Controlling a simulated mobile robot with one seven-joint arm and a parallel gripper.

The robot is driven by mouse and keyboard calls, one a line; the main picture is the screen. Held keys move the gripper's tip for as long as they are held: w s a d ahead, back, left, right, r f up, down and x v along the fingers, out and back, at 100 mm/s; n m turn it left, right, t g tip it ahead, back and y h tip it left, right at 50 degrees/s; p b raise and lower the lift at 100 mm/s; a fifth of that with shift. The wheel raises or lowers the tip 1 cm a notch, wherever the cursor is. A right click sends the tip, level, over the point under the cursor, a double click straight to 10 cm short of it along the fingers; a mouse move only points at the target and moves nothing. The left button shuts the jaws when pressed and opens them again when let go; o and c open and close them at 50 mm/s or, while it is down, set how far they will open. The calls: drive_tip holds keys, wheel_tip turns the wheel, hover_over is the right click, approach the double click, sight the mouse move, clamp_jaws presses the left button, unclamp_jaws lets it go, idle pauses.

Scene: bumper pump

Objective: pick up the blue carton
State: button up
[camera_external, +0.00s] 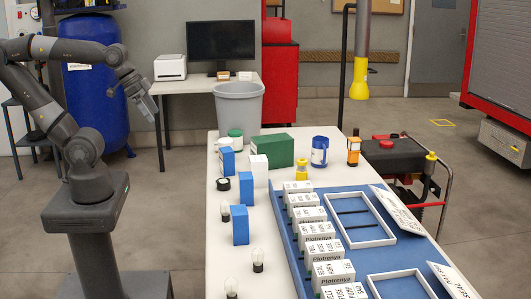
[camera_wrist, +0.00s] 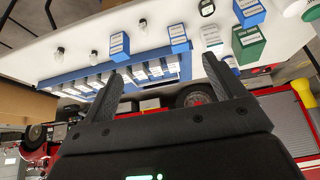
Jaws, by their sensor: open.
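Three blue cartons stand upright along the left side of the white table: a near one (camera_external: 240,228), a middle one (camera_external: 247,188) and a far one (camera_external: 228,161). In the wrist view blue cartons also show at the left (camera_wrist: 119,46), in the middle (camera_wrist: 178,40) and at the upper right (camera_wrist: 248,14). I cannot tell which one the task means. My gripper (camera_external: 148,106) is raised to the left of the table, apart from all the cartons. In the wrist view its two fingers (camera_wrist: 165,84) are spread with nothing held between them.
A white carton (camera_external: 259,170), a green box (camera_external: 273,149), a blue mug (camera_external: 319,152) and several small bulbs (camera_external: 258,260) share the table (camera_external: 213,262). A blue tray (camera_external: 283,233) of labelled white boxes fills its right side. A grey bin (camera_external: 238,108) stands behind.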

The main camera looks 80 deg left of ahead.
sight(221, 153)
drive_tip(key=shift+w, duration=0.1)
drive_tip(key=w+a+f+m+t+y, duration=0.1)
drive_tip(key=w+a+f+t+y, duration=0.1)
drive_tip(key=w+a+f, duration=0.65)
drive_tip(key=w+a+f+t+y, duration=0.1)
drive_tip(key=w+a+f+t, duration=0.1)
drive_tip(key=w+a+f, duration=0.6)
drive_tip(key=s+a+f+n+t+y, duration=0.15)
drive_tip(key=a+f+n+t, duration=0.25)
drive_tip(key=a+f+t, duration=0.6)
drive_tip(key=w+a, duration=0.1)
drive_tip(key=w, duration=0.2)
drive_tip(key=w+a+f+g, duration=0.1)
drive_tip(key=w, duration=0.2)
drive_tip(key=w+a+f+g, duration=0.1)
drive_tip(key=w+a, duration=0.1)
drive_tip(key=w, duration=0.2)
drive_tip(key=shift+s, duration=0.1)
drive_tip(key=shift+c, duration=0.5)
